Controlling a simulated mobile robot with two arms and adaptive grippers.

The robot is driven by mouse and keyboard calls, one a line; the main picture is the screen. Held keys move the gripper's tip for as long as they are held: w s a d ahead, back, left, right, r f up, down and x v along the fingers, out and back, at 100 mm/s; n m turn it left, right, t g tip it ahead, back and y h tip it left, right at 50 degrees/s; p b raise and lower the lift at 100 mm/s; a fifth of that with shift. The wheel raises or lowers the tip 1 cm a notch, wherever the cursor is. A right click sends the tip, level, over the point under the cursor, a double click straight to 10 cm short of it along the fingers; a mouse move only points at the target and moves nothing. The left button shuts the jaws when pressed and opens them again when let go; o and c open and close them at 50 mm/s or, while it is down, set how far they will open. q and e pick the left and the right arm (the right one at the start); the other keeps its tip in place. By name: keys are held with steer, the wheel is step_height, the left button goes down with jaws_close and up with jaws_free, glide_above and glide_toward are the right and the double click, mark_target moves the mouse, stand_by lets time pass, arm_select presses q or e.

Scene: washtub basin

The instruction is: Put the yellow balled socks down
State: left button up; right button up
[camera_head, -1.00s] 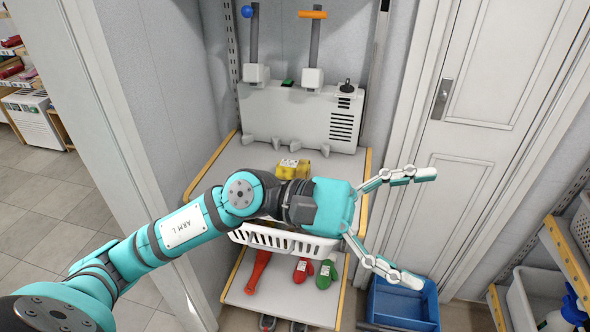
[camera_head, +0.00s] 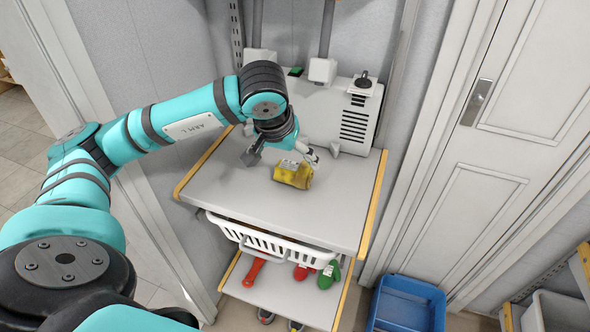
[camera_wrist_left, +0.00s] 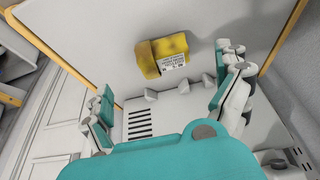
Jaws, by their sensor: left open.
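The yellow balled socks (camera_head: 292,175), a yellow bundle with a white label, lie on the upper grey shelf board (camera_head: 235,190), right of its middle. They also show in the left wrist view (camera_wrist_left: 152,58), resting on the pale board between and beyond the fingers. My left gripper (camera_head: 281,156) is open above the board, just behind the socks, with one finger to their left and one close to their upper right. Nothing shows between the fingers in its grasp. I cannot tell whether the right finger touches the socks. My right gripper is out of view.
A white machine (camera_head: 330,115) with vents and knobs stands at the back of the board. A white basket (camera_head: 262,240) hangs below, above a lower shelf with red and green items. A blue bin (camera_head: 407,305) is on the floor at right. The board's front is clear.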

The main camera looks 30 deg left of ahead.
mark_target(292, 171)
arm_select(q)
steer(key=x, duration=0.5)
steer(key=shift+w+d+f+p, duration=0.1)
steer(key=shift+w+p, duration=0.15)
steer(key=shift+p, duration=0.05)
steer(key=shift+w+f, duration=0.15)
steer(key=shift+f, duration=0.55)
steer(key=x, duration=0.1)
steer(key=p+x, duration=0.1)
steer(key=x, duration=0.2)
steer(key=shift+w+a+f+p, duration=0.2)
steer(key=shift+a+p, duration=0.1)
steer(key=shift+a, duration=0.05)
steer(key=c, duration=1)
steer(key=shift+o, duration=0.2)
